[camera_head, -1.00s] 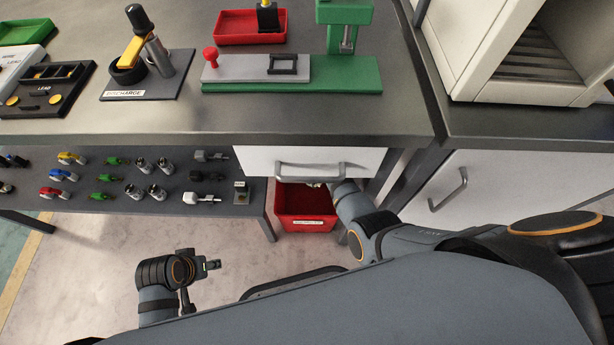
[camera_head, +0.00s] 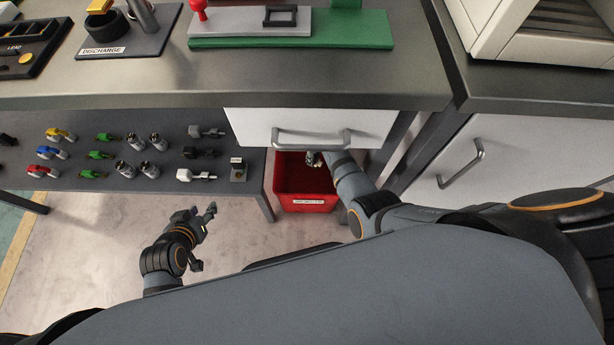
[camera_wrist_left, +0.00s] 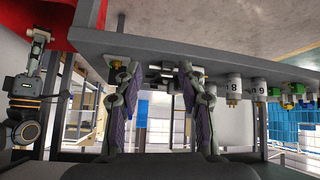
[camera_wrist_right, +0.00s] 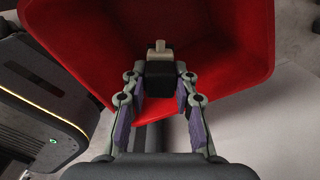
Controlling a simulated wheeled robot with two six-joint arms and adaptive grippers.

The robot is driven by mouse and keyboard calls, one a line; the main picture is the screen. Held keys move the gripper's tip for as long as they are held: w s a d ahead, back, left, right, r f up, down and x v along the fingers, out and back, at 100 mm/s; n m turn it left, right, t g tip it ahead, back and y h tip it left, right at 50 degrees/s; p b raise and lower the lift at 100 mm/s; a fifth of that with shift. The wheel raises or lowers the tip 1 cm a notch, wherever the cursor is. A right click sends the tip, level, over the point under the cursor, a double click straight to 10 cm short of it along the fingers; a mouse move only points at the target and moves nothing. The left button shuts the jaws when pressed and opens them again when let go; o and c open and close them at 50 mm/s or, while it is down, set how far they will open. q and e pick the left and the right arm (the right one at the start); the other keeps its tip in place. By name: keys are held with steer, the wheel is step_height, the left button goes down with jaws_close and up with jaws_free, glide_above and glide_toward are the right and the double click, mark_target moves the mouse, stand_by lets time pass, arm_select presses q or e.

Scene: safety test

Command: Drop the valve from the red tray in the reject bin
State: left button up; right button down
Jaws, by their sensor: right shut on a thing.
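The red bin (camera_head: 303,178) stands on the floor below the drawer, with a white label on its front too small to read. My right gripper (camera_head: 313,158) is over its opening. In the right wrist view the right gripper (camera_wrist_right: 160,88) is shut on the valve (camera_wrist_right: 159,72), a dark block with a pale stub, with the red bin (camera_wrist_right: 235,35) behind it. My left gripper (camera_head: 203,213) is empty beside the lower shelf's front. In the left wrist view the left gripper (camera_wrist_left: 153,80) has its fingers wide apart. The red tray is out of view.
A lower shelf (camera_head: 225,190) holds several valves and fittings. The white drawer front (camera_head: 250,128) with a handle (camera_head: 312,138) is close above the bin. The bench (camera_head: 150,92) carries a discharge stand (camera_head: 122,48) and a green fixture (camera_head: 350,35). Floor left of the bin is free.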

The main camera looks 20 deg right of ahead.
steer(key=shift+f+b, duration=0.75)
steer(key=shift+f, duration=0.05)
arm_select(q)
steer(key=w+r+t, duration=0.4)
steer(key=w+r, duration=0.2)
steer(key=r, duration=0.1)
steer(key=shift+w+a+t, duration=0.2)
steer(key=shift+a+t, duration=0.05)
steer(key=shift+t, duration=0.05)
arm_select(e)
steer(key=c, duration=1)
jaws_free()
step_height(320, 180, up, 7)
steer(key=shift+r, duration=0.2)
arm_select(q)
steer(key=shift+a+r, duration=0.1)
arm_select(e)
steer(key=shift+a, duration=0.15)
